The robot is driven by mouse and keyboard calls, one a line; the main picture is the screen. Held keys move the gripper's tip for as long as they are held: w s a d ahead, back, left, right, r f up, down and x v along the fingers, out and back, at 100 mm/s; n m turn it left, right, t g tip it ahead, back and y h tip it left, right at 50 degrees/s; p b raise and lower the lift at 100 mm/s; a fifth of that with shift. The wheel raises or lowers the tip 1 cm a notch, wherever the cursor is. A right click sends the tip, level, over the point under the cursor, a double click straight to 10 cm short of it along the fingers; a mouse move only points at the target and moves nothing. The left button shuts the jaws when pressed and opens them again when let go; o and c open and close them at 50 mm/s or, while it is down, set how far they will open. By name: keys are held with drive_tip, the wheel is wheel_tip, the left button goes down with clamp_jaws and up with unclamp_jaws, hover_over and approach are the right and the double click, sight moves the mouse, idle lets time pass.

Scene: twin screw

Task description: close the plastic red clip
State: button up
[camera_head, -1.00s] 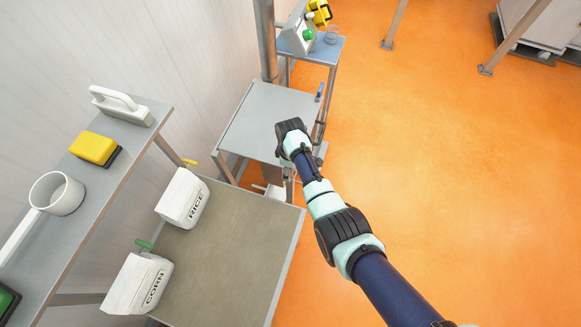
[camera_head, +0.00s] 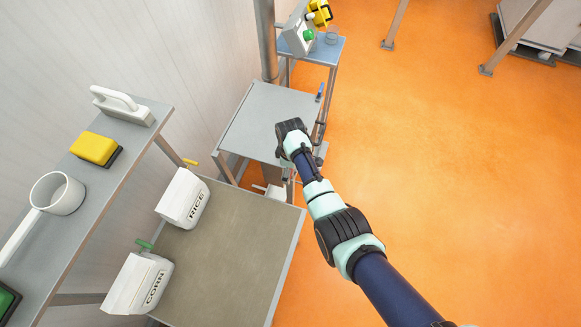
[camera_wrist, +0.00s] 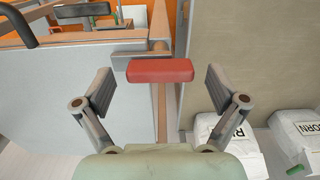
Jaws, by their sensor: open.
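The red plastic clip (camera_wrist: 160,70) shows in the wrist view as a short, thick red bar lying crosswise near the middle. It sits in front of a grey metal piece (camera_wrist: 138,61). My gripper (camera_wrist: 160,84) is open, with one finger left and one right of the clip; neither visibly touches it. Whether the clip is open or shut cannot be told. In the head view, the end of my arm (camera_head: 291,132) is over the right side of the grey table, and I cannot make out the clip or the fingers there.
A rice bag (camera_head: 184,198) with a yellow clip (camera_head: 190,162) and a corn bag (camera_head: 138,284) with a green clip (camera_head: 145,244) stand on the low table (camera_head: 238,250). A shelf (camera_head: 92,207) at left holds a white pot (camera_head: 58,193) and a yellow sponge (camera_head: 94,148).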

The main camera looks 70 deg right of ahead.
wheel_tip(320, 180, up, 12)
idle(0.4)
idle(0.4)
drive_tip(key=w+a+r+t+h+p, duration=0.1)
drive_tip(key=w+a+r+t+p, duration=0.15)
drive_tip(key=w+a+r, duration=0.5)
drive_tip(key=w+a+r+t+h+p, duration=0.1)
drive_tip(key=w+a+r+t+h, duration=0.3)
drive_tip(key=a, duration=0.6)
drive_tip(key=s+a+r+t+y+p, duration=0.1)
drive_tip(key=a+r+t+y, duration=0.1)
drive_tip(key=a+r, duration=0.6)
drive_tip(key=s+a+r+t+y+p, duration=0.2)
drive_tip(key=a+r, duration=0.6)
drive_tip(key=a, duration=0.7)
drive_tip(key=shift+r+m+t+y, duration=0.35)
drive_tip(key=shift+t+y, duration=0.15)
drive_tip(key=shift+t, duration=0.65)
drive_tip(key=shift+s+d, duration=0.1)
